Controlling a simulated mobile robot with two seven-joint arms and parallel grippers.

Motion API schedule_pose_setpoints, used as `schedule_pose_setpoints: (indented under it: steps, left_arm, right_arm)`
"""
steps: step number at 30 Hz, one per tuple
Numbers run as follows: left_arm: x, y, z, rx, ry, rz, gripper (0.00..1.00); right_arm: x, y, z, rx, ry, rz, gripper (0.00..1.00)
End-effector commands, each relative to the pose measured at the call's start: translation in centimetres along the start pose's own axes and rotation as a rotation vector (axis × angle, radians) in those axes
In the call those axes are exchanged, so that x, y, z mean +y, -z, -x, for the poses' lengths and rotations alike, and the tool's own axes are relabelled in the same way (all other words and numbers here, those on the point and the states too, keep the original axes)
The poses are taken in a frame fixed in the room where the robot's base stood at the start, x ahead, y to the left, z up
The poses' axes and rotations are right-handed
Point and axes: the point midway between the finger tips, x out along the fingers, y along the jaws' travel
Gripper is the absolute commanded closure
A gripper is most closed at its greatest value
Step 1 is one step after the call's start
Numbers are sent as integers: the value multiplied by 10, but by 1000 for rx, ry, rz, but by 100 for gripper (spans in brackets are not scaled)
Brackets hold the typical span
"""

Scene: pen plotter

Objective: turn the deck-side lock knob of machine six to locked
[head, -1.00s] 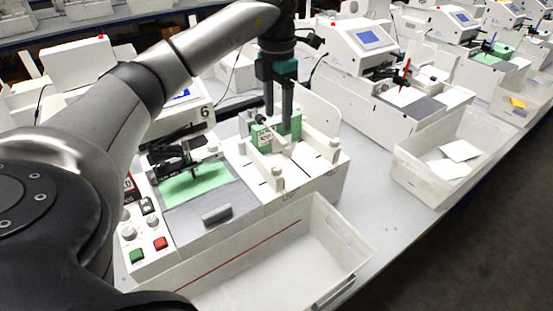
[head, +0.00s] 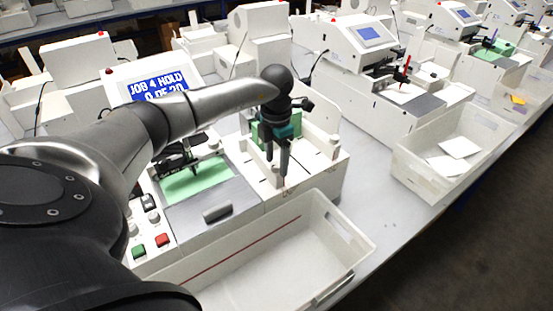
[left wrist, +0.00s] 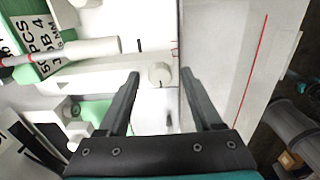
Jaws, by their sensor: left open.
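Machine six, with its white deck (head: 245,190), stands left of centre in the head view. Its screen (head: 158,88) reads JOB 4 HOLD, 0 OF 20. A round white knob (left wrist: 160,74) shows in the left wrist view, by the deck edge, with small dark and reddish marks beyond it. My left gripper (head: 276,172) points down over the right part of the deck, open and empty. In the left wrist view, its fingertips appear on either side of the knob; I cannot tell whether they touch it. The knob is hidden by the fingers in the head view. My right gripper is not in view.
An open white bin (head: 325,235) sits in front of the machine. Green and red buttons (head: 162,240) are at the front left. Another bin (head: 415,165) with white cards is to the right.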

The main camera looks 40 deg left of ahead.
Motion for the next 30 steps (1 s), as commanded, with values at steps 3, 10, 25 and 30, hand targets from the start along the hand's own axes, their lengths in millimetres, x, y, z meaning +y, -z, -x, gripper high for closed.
schedule_pose_setpoints:
  steps: [3,10,25,30]
  left_arm:
    - [0,0,-3,0,0,-1,34]
    - [0,0,-3,0,0,-1,37]
    - [0,0,-2,-1,0,-1,93]
    - [0,0,-2,-1,0,0,100]
  right_arm:
    - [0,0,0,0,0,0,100]
    - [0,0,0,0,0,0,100]
    - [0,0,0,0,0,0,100]
    - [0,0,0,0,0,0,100]
